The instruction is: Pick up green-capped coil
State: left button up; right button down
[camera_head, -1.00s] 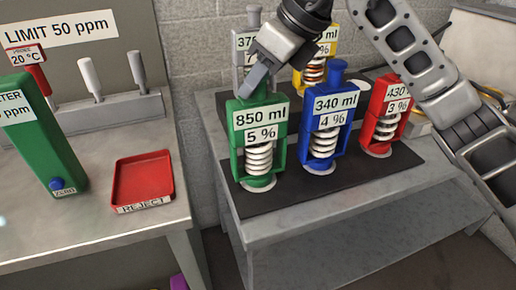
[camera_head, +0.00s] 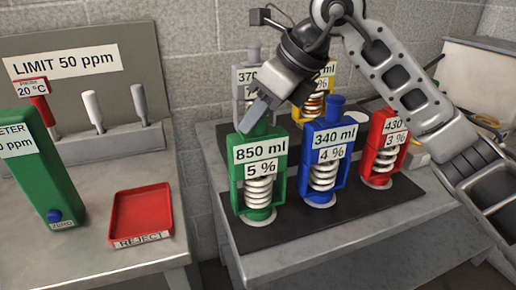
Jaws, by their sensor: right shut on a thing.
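The green-capped coil (camera_head: 259,170) stands upright on a black mat at the front left of the right-hand table. Its labels read 850 ml and 5 %, and a white coil shows in its green frame. My right gripper (camera_head: 254,117) is at its top, coming from above and behind, with its fingers shut on the green cap. The far finger is mostly hidden. The coil's base appears at mat level; I cannot tell whether it is clear of the mat. My left gripper is not in view.
The blue-capped coil (camera_head: 325,160) stands close on the right, with the red one (camera_head: 383,150) beyond it. Grey (camera_head: 243,78) and yellow (camera_head: 320,98) units stand behind. A red REJECT tray (camera_head: 141,213) lies on the left table beside a green meter (camera_head: 40,170).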

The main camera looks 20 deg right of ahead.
jog(key=shift+r, duration=0.25)
